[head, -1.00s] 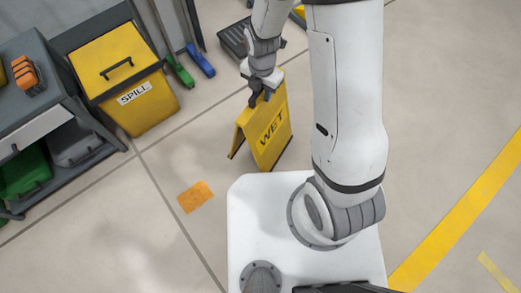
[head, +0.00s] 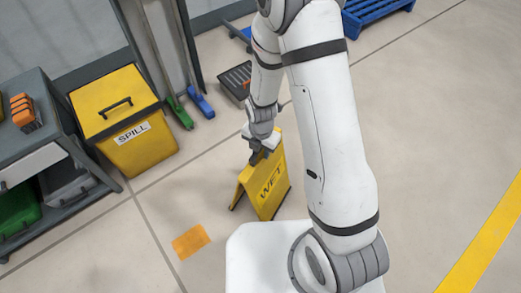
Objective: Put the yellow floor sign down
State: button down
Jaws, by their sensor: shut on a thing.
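The yellow floor sign (head: 270,188) is an A-frame with "WET" in black on its front panel. It is upright with its legs spread, just beyond my white base in the head view. My gripper (head: 257,156) is shut on the sign's top edge. The sign's lower edges look at or close to the floor; I cannot tell whether they touch it. My fingertips are partly hidden against the sign's top.
An orange patch (head: 191,241) lies on the floor left of the sign. A yellow SPILL bin (head: 128,125) and a grey cart (head: 40,150) stand at the left. A dark grated tray (head: 236,80) lies behind the sign. Open floor (head: 430,130) extends to the right.

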jog(key=shift+f, duration=0.15)
jog(key=c, duration=1.1)
grip_release()
jog(key=shift+o, duration=0.2)
